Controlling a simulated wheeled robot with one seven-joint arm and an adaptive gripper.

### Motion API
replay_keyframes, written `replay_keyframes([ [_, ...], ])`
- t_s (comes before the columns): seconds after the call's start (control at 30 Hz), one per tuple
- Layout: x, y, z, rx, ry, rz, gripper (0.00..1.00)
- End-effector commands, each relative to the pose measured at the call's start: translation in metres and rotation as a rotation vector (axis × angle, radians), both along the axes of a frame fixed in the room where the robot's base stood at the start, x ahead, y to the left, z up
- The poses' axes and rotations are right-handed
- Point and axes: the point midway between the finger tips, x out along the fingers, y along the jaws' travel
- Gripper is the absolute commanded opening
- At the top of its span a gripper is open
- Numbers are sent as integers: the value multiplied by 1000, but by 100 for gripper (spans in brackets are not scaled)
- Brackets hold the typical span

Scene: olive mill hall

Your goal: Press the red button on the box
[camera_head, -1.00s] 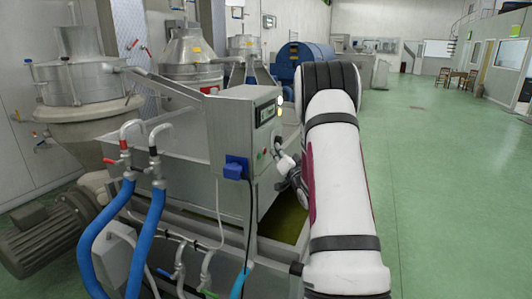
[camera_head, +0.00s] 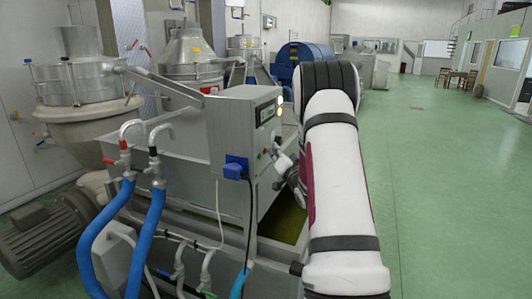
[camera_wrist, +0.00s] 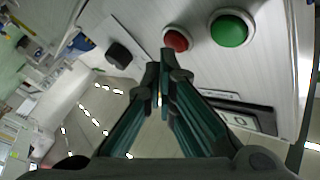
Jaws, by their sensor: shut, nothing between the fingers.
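The grey control box (camera_head: 230,130) stands at the end of the steel tank, its panel turned to the right. In the wrist view the red button (camera_wrist: 177,40) is a round dome beside the larger green button (camera_wrist: 231,28). My gripper (camera_wrist: 166,60) is shut and empty, its fingertips close to the red button's lower left edge in the picture. I cannot tell whether they touch it. In the head view the gripper (camera_head: 275,150) is small, in front of the panel, and partly hidden by my wrist.
A black knob (camera_wrist: 118,55) and a display (camera_wrist: 240,118) are on the same panel near the fingers. A blue plug (camera_head: 235,168) with a cable sticks out of the box's side. Blue hoses (camera_head: 146,235) stand at the lower left. Green floor (camera_head: 445,170) is open on the right.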

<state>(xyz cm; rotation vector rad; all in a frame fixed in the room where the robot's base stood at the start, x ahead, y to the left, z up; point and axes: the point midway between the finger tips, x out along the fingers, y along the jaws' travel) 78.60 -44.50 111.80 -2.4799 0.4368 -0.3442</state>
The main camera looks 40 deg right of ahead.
Motion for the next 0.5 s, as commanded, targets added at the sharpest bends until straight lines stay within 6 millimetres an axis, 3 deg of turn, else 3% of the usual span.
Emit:
replay_keyframes([
  [0.5,5,2,0,0,0,0,0],
])
